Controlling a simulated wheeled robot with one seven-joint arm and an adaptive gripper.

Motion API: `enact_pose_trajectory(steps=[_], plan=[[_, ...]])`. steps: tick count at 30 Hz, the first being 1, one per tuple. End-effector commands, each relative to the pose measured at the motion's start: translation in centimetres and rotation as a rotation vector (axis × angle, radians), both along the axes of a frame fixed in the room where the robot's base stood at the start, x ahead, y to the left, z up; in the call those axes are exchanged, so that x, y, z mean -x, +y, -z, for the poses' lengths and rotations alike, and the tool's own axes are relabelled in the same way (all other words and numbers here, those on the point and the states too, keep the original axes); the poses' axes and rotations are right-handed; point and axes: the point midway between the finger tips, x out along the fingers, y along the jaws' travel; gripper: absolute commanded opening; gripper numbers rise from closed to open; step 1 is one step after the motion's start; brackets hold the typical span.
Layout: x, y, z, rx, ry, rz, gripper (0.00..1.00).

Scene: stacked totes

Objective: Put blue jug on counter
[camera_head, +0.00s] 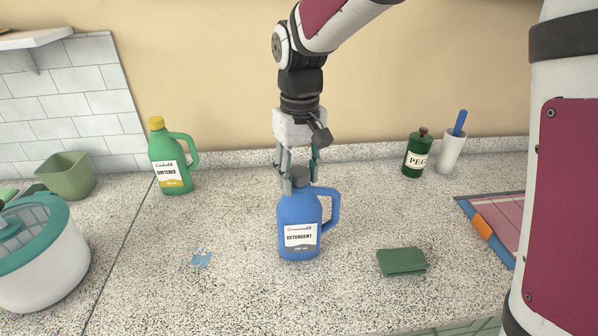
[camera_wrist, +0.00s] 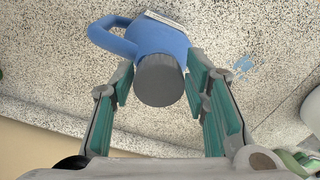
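The blue jug (camera_head: 299,215) is a detergent bottle with a grey cap, a white label and a handle on its right. It appears to stand upright on the speckled counter (camera_head: 230,285). My gripper (camera_head: 300,180) is above the jug, pointing down, with its fingers on either side of the cap. In the wrist view, the cap of the blue jug (camera_wrist: 162,45) sits between the teal finger pads of my gripper (camera_wrist: 160,75), with gaps beside it. The gripper looks open and not closed on the jug.
A green softener bottle (camera_head: 171,160) stands at the back left, near a green bin (camera_head: 70,177) and a white-and-teal pot (camera_head: 40,265).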

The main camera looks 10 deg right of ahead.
Motion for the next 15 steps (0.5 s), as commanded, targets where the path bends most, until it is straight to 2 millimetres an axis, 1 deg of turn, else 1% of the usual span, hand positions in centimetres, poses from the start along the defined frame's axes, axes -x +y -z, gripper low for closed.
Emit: enact_pose_trajectory(steps=[10, 13, 15], plan=[[0.0, 0.0, -0.2, 0.000, -0.001, 0.000, 0.51], [-0.1, 0.0, -0.9, -0.002, -0.004, 0.000, 0.51], [-0.1, 0.0, -1.9, -0.002, -0.004, 0.000, 0.51]])
